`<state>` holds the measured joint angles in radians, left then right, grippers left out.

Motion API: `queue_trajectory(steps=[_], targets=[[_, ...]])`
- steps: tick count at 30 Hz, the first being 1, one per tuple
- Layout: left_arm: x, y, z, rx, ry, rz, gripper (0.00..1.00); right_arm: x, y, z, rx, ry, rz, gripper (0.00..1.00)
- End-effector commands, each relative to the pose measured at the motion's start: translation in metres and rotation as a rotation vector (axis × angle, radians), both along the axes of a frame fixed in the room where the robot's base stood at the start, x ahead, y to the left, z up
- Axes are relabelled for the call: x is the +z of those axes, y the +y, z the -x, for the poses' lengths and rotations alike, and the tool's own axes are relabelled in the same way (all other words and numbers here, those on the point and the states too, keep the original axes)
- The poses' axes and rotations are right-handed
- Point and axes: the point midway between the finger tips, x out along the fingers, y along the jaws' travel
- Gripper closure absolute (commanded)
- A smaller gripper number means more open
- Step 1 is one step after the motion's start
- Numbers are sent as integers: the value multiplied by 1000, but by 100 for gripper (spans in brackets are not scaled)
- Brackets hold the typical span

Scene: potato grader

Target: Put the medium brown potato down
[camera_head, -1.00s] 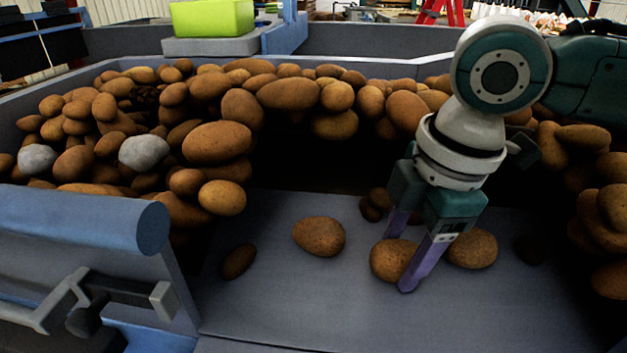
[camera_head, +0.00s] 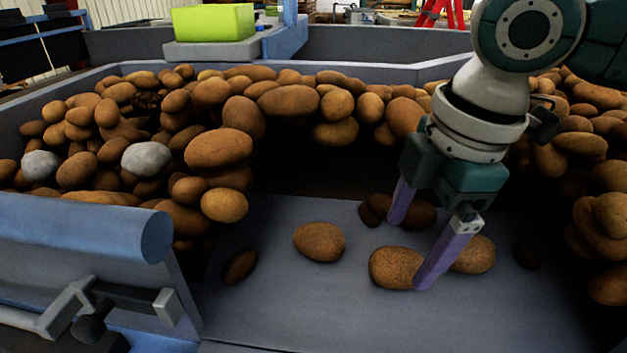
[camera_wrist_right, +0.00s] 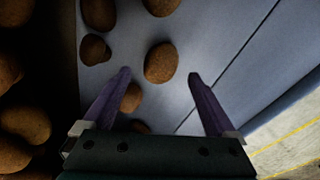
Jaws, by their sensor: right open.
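The medium brown potato, which I take to be the speckled one (camera_head: 394,268) by my right gripper, lies on the grey surface (camera_head: 320,315). My right gripper (camera_head: 406,253) is open, with purple fingers pointing down. In the head view one fingertip overlaps the potato's right end; I cannot tell if they touch. In the right wrist view a brown potato (camera_wrist_right: 160,62), probably the same one, lies just beyond the gap between the spread fingertips (camera_wrist_right: 159,75). My left gripper is not in view.
Other potatoes lie on the surface: one to the left (camera_head: 319,242), one partly behind the finger (camera_head: 475,254), a small dark one (camera_head: 240,266). A heap of potatoes with grey stones (camera_head: 146,158) lies behind. The front middle of the surface is clear.

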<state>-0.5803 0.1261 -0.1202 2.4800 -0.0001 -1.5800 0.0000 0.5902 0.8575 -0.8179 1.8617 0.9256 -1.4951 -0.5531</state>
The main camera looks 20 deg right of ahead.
Motion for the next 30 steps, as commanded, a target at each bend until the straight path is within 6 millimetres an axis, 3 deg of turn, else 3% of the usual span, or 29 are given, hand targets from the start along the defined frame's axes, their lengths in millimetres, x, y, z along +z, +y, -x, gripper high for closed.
queue_trajectory(steps=[1,6,13,17,20,24,27,30], targets=[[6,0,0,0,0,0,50,16,-1,1,2,-5,1,8],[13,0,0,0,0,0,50,53,-3,7,2,-5,1,8],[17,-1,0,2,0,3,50,78,-3,12,0,-2,-1,8],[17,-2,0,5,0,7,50,68,14,19,-5,-7,-32,8],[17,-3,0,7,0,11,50,48,45,32,-49,-29,-101,8],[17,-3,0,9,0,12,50,22,88,58,-252,-66,-244,8],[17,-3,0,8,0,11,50,10,94,79,-482,-79,-312,8],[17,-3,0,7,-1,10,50,-1,82,103,-724,-81,-324,8]])
